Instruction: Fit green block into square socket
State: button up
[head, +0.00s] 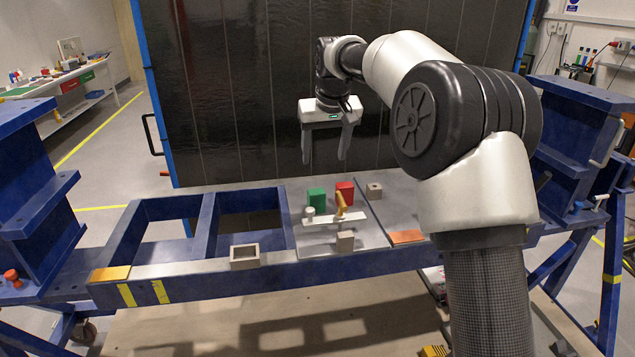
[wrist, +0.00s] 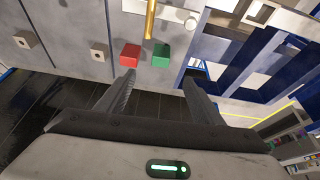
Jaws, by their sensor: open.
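The green block (head: 316,197) stands on the grey plate of the blue frame, just left of a red block (head: 345,191). In the wrist view the green block (wrist: 161,56) shows ahead of the fingers, right of the red block (wrist: 130,55). A hollow, square-mouthed grey piece (head: 244,257), which looks like the square socket, sits on the front beam to the left. My gripper (head: 326,161) is open and empty, pointing down above and behind the blocks. Its spread fingers also show in the wrist view (wrist: 160,83), apart from the green block.
A pale bar (head: 330,220) with a round knob and an upright gold handle (head: 341,205) lies just in front of the blocks. Grey blocks stand at right (head: 374,190) and front (head: 345,242). A tall dark panel (head: 230,90) rises behind. Open bays lie left of the plate.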

jog(key=w, duration=0.1)
jog(key=p, duration=0.2)
send_near(316, 191)
jog(key=x, duration=1)
jog(key=shift+f, duration=0.1)
jog(key=shift+c, duration=0.2)
jog(key=c, duration=1.4)
